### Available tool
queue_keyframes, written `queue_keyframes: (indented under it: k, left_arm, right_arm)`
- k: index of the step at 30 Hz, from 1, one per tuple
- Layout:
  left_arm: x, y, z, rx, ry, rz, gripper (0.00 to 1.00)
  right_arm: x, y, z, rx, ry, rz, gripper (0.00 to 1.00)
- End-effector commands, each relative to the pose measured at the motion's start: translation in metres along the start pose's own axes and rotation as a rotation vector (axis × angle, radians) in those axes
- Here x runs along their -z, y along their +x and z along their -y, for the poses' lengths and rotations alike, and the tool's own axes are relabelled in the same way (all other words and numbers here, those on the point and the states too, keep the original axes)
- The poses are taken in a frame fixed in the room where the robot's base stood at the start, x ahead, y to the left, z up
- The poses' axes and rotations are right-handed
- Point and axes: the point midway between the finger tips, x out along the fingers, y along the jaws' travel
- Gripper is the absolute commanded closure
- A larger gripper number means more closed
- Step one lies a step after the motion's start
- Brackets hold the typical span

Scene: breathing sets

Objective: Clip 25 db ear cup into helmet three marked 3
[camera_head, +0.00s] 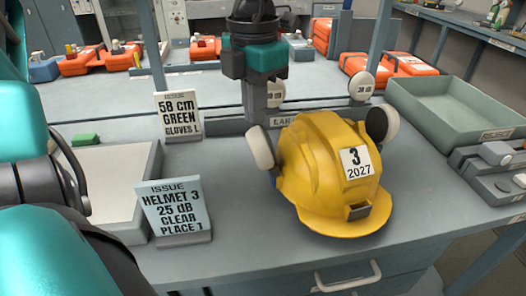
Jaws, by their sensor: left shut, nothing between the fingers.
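A yellow helmet (318,165) marked "3 2027" sits on the grey workbench, its brim toward me. A pale, dark-edged ear cup (261,148) is at its left side, and another ear cup (382,123), dark with a pale rim, is at its right. I cannot tell whether either is clipped in. Two pale round discs with small print, a left one (275,92) and a right one (362,85), stand behind the helmet; their print is too small to read. My left gripper (255,118) points down behind and left of the helmet, shut and empty. My right gripper is not in view.
A green-grey tray (450,105) is at the right, a pale tray (110,185) at the left. Orange cases (390,64) stand behind.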

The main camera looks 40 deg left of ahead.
Motion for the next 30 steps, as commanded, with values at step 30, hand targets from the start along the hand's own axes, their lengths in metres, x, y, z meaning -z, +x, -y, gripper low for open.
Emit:
queue_keyframes:
  k: [30]
  left_arm:
    - [-0.0001, 0.0068, 0.0001, 0.000, 0.000, 0.000, 1.00]
  right_arm:
    - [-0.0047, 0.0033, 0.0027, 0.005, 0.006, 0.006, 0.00]
